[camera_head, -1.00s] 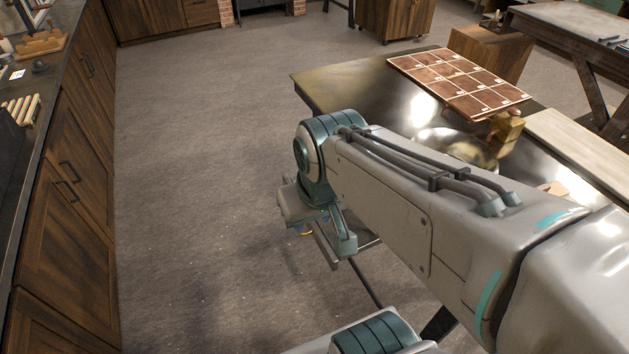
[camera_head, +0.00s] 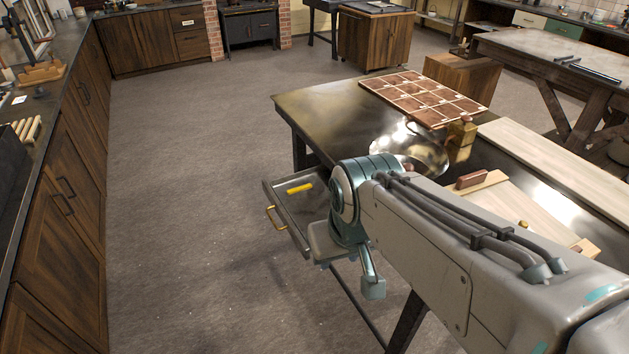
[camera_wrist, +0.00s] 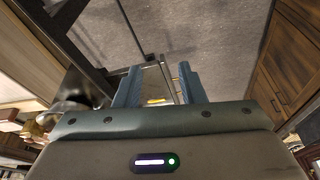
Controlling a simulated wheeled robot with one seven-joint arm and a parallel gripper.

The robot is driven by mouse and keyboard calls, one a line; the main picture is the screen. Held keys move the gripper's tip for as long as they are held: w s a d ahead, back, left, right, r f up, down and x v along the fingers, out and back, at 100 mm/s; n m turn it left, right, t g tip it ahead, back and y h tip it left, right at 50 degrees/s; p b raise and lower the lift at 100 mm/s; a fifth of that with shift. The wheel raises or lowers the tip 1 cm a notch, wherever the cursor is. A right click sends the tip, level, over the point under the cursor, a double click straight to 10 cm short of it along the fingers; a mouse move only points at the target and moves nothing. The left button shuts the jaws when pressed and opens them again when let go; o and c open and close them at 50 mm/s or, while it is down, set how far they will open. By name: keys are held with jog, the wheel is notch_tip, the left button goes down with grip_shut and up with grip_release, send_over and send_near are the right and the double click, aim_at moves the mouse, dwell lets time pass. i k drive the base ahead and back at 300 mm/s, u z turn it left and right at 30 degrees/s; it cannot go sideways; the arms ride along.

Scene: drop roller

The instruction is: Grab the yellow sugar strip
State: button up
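The yellow sugar strip (camera_head: 300,188) lies in an open drawer (camera_head: 286,222) at the near left side of the dark table. It also shows small in the wrist view (camera_wrist: 158,101), between my fingers. My gripper (camera_wrist: 160,80) has its two blue fingers apart with nothing held between them. In the head view my arm's wrist stands just right of the drawer and hides its right part; one finger (camera_head: 372,286) shows below it. The gripper is apart from the strip.
The drawer's brass handle (camera_head: 274,218) faces left. The dark table (camera_head: 318,104) carries a brown tiled board (camera_head: 424,98), a metal bowl (camera_head: 400,140), a brass block (camera_head: 460,140) and pale wooden boards (camera_head: 560,165). Open floor (camera_head: 200,200) lies left of the drawer, before the wooden cabinets.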

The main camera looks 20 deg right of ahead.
aim_at(297, 189)
jog(key=z, duration=0.1)
jog(key=i, duration=1)
